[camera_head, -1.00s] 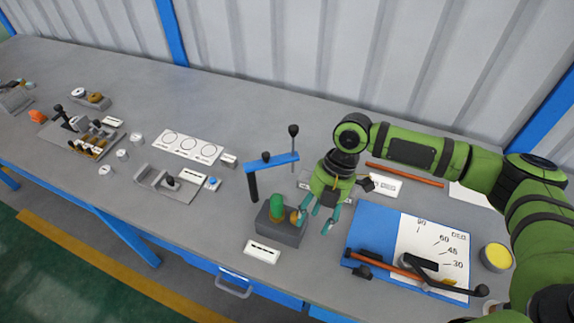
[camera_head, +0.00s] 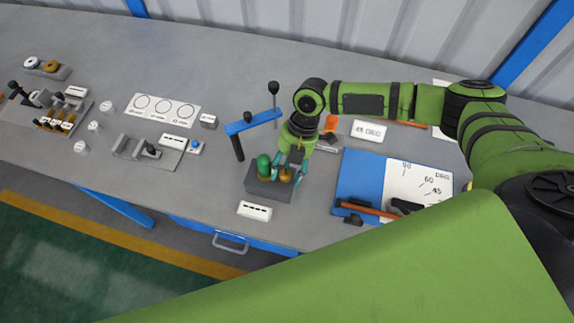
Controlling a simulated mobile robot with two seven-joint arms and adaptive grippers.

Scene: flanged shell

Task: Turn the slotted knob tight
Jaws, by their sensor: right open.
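A grey block (camera_head: 266,188) stands near the front edge of the table, with a green upright part (camera_head: 263,166) on its left and a small brass-coloured knob (camera_head: 286,176) on its right. A slot on the knob is too small to make out. My right gripper (camera_head: 290,178) points down at the knob, its teal fingers open and spread around it. I cannot tell whether the fingers touch it. My left gripper is out of view.
A blue crank-like arm on a post (camera_head: 250,123) stands just behind the block. A blue board with an angle scale (camera_head: 361,180) lies to the right. A white label (camera_head: 254,210) lies in front. A large green link of mine covers the lower picture.

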